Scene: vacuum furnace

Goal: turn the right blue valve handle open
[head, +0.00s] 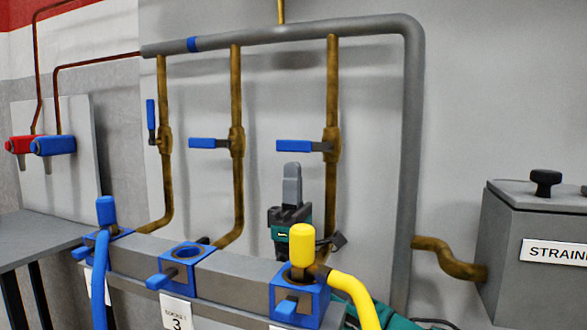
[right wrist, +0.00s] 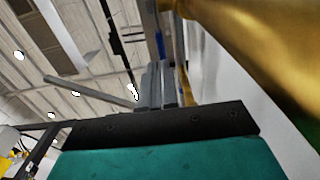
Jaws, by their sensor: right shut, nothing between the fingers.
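The right blue valve handle (head: 294,146) points left, level, from its valve on the right brass pipe (head: 332,90). My right gripper (head: 292,170) is upright just below this handle, with its fingers shut together and nothing between them. Whether the fingertips touch the handle cannot be told. In the right wrist view the shut fingers (right wrist: 157,85) point up beside a large blurred brass pipe (right wrist: 245,45). A small blue patch shows past the fingertips; it may be the handle. My left gripper is not in view.
The middle blue handle (head: 208,143) is level; the left one (head: 151,114) is upright. Below stand blue sockets, one with a yellow plug (head: 301,245) and hose near my right gripper. A grey strainer box (head: 535,230) stands at right, red and blue taps at left.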

